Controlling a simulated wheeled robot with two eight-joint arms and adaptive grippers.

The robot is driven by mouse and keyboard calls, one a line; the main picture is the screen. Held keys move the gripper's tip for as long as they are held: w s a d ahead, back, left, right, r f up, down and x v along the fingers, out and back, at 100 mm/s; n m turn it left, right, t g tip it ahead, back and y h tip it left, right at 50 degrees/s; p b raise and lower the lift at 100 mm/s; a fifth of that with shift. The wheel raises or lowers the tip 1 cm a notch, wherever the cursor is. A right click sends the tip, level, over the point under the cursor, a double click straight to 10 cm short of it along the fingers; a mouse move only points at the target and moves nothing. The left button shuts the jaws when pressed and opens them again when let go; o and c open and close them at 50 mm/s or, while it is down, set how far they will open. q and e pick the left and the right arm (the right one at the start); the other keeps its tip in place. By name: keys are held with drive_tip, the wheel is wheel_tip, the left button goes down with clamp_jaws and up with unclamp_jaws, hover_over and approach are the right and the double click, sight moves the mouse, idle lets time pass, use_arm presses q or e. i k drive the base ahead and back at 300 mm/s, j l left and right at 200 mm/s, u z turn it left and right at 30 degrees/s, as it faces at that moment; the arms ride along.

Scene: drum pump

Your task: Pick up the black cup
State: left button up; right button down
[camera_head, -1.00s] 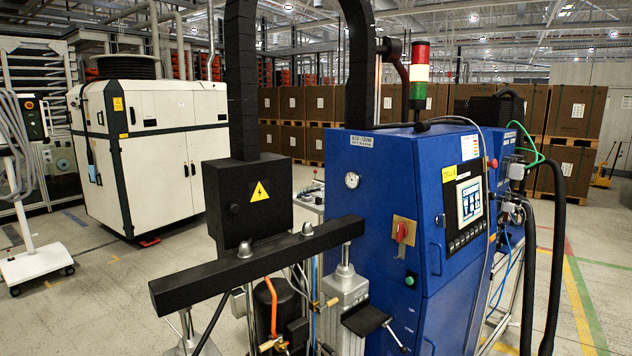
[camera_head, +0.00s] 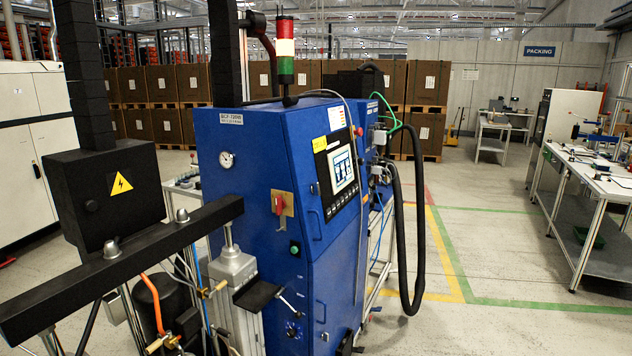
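No black cup can be made out in the head view. Neither of my grippers is in view. The drum pump machine stands close in front: a blue cabinet (camera_head: 262,190) with a screen (camera_head: 341,168), a gauge and a red switch. To its left are a black crossbeam (camera_head: 120,262) and a black box (camera_head: 105,195) with a yellow warning sign.
A white workbench (camera_head: 600,180) with small items on top stands at the right. Stacked brown boxes (camera_head: 160,92) line the back. A black hose (camera_head: 418,240) hangs beside the blue cabinet. The floor (camera_head: 490,250) between cabinet and workbench is clear.

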sight(375, 199)
drive_tip(key=k+l+z, duration=0.1)
drive_tip(key=l+z, duration=0.25)
drive_tip(key=i+l+z, duration=0.35)
drive_tip(key=i, duration=0.65)
drive_tip(key=i+z, duration=0.35)
drive_tip(key=i, duration=0.65)
drive_tip(key=i+u, duration=0.1)
drive_tip(key=i, duration=0.45)
drive_tip(key=i+l, duration=0.15)
drive_tip(key=i, duration=0.35)
drive_tip(key=i+u, duration=0.15)
drive_tip(key=i, duration=0.4)
drive_tip(key=i+l, duration=0.2)
drive_tip(key=i, duration=0.3)
drive_tip(key=u, duration=0.05)
